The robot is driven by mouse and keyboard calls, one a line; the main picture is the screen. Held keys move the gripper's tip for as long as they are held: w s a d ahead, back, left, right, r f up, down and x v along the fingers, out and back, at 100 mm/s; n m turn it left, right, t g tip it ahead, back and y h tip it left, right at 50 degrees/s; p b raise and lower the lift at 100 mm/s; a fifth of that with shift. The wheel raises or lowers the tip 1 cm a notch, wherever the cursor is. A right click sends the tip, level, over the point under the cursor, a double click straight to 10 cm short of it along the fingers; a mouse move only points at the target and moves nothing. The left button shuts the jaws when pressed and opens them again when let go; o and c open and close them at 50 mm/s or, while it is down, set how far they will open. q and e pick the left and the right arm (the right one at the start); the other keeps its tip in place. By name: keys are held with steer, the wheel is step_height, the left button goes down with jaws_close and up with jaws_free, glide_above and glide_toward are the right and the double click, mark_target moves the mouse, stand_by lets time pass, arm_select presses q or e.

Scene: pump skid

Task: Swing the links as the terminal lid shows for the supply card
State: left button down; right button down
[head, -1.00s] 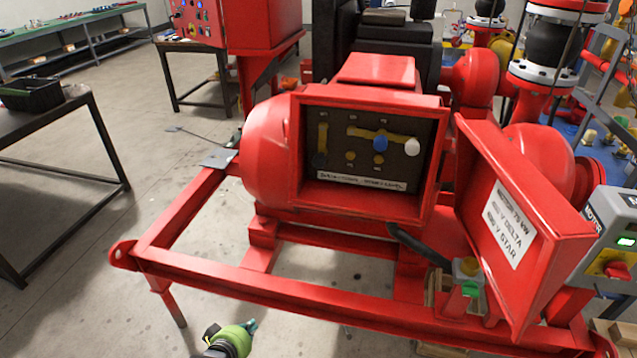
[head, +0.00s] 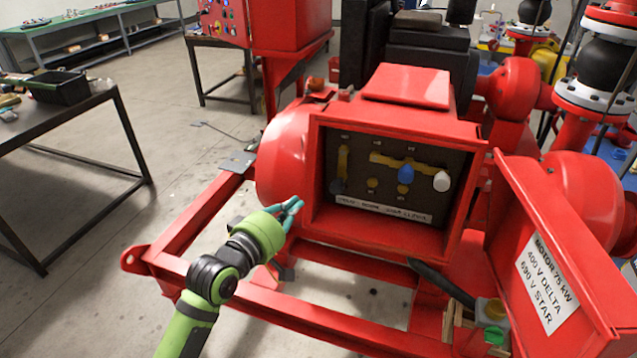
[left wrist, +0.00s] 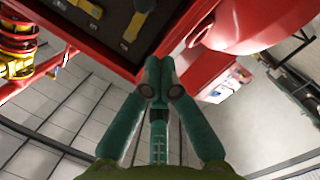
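The red terminal box (head: 398,222) stands open, with a dark panel (head: 385,195) inside. A brass link (head: 343,160) stands upright at left, with a dark knob (head: 338,187) at its lower end. Brass links run across the top right, with a blue knob (head: 406,174) and a white knob (head: 441,181). The open lid (head: 510,205) at right carries a label (head: 546,283) reading motor 75 kW, 400 V delta, 690 V star. My left gripper (head: 295,206) is outside the box's left side, empty, its fingertips together in the left wrist view (left wrist: 160,80). I cannot make out a supply card. My right gripper is out of view.
The red skid frame (head: 190,218) runs below the box. A dark table (head: 70,125) with a black bin (head: 58,88) stands at left. A black cable (head: 440,282) and a green-and-yellow item (head: 494,336) sit below the lid.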

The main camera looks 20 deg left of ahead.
mark_target(313, 187)
arm_select(q)
steer(key=p+x, duration=0.2)
steer(key=x, duration=0.6)
steer(key=shift+w, duration=0.25)
steer(key=shift+x, duration=0.85)
steer(key=shift+f, duration=0.25)
